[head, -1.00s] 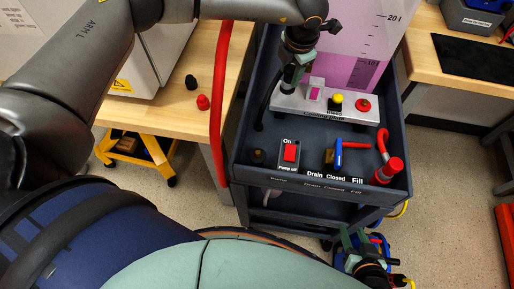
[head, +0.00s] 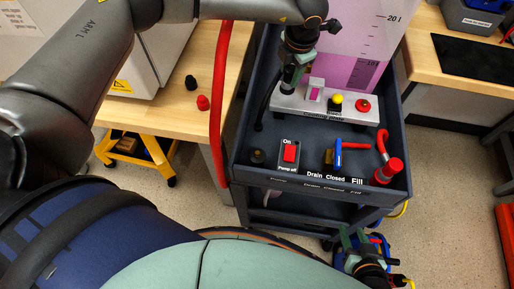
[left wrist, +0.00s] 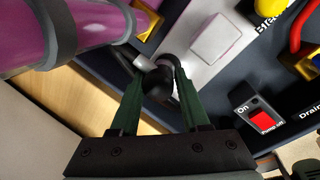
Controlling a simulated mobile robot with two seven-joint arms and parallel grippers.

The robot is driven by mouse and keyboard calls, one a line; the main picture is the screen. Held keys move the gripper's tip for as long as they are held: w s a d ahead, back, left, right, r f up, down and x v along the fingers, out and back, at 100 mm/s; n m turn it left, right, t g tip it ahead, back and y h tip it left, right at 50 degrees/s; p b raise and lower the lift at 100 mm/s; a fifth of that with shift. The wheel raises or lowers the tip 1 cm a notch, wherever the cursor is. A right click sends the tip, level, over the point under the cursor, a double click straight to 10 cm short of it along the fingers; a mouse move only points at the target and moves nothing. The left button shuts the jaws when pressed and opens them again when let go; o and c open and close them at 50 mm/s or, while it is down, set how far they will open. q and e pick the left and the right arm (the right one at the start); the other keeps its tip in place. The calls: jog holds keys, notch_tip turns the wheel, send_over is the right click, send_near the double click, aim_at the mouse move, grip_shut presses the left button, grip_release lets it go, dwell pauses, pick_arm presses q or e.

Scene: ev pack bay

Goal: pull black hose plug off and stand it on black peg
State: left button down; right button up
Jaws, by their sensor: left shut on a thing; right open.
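My left gripper (head: 291,84) is shut on the black hose plug (left wrist: 158,84) at the left end of the silver cooling plate. In the left wrist view the dark plug sits between both green fingertips, against the plate's edge. Whether it is still seated on its fitting is hard to tell. The black hose (head: 264,106) hangs from it into the cart tray. A short dark round peg (head: 257,156), apparently the black peg, stands bare at the tray's front left. My right gripper (head: 356,242) is open, low beside the cart and far from the plug.
The plate (head: 340,109) carries a yellow and a red knob. A pump switch (head: 289,154), a blue-handled valve (head: 338,155) and a red hose plug (head: 388,171) line the tray front. Black (head: 191,83) and red (head: 203,103) caps lie on the wooden bench. The tank stands behind.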

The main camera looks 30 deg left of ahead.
aim_at(290, 66)
pick_arm(q)
jog(key=shift+w+a+r+p, duration=0.15)
jog(key=shift+a+r+p, duration=0.1)
jog(key=shift+r, duration=0.3)
jog(key=shift+w+a+r+p, duration=0.1)
jog(key=shift+r+p, duration=0.1)
jog(key=shift+r, duration=0.35)
jog(key=shift+p+v, duration=0.5)
jog(key=shift+v, duration=0.45)
pick_arm(e)
jog(key=shift+r, duration=1.05)
pick_arm(q)
jog(key=shift+d+f, duration=0.1)
